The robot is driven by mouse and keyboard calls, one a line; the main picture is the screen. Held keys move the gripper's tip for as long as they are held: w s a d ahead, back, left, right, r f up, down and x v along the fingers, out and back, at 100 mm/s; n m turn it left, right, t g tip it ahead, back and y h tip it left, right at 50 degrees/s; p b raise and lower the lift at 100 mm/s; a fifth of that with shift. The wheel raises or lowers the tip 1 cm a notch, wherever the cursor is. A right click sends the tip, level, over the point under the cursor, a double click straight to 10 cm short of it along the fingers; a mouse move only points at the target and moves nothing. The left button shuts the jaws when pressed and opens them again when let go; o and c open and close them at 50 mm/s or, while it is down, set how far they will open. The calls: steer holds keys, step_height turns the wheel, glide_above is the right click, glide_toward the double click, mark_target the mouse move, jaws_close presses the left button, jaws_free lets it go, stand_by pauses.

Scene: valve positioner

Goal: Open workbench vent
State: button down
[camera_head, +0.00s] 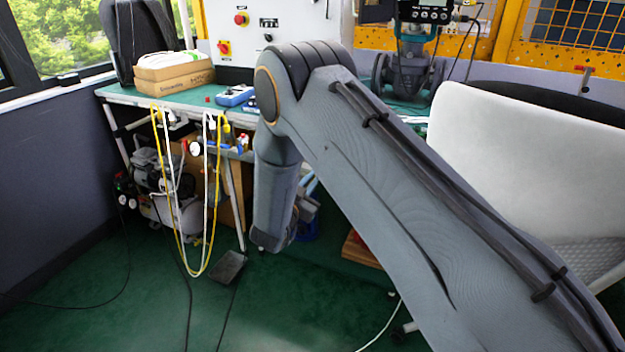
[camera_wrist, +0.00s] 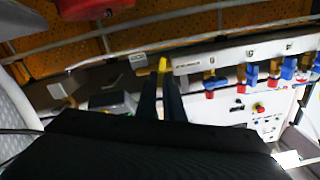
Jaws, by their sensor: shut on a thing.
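In the wrist view, my gripper (camera_wrist: 161,84) has its two dark fingers close together at a small yellow handle (camera_wrist: 162,64). The handle sits at the left end of a pale labelled panel (camera_wrist: 190,62), and the fingers are shut on it. I cannot tell from the picture whether this handle is the workbench vent or how far it is turned. In the head view, the workbench (camera_head: 195,97) has a green top, and my arm hides my gripper.
Several blue and red valves (camera_wrist: 250,75) line the panel to the right of my gripper. Yellow and white hoses (camera_head: 205,200) hang from the bench front. A compressor (camera_head: 175,205) stands under it. A white chair (camera_head: 520,160) is at the right. Green floor is open at lower left.

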steer(key=m, duration=0.9)
steer(key=d+f+m, duration=0.1)
steer(key=m, duration=0.3)
steer(key=shift+s+f+m+b, duration=0.1)
steer(key=shift+s+m+b, duration=0.05)
steer(key=shift+m+b, duration=0.25)
stand_by(0.4)
steer(key=c, duration=1.9)
jaws_free()
steer(key=shift+o, duration=0.2)
steer(key=shift+a, duration=0.1)
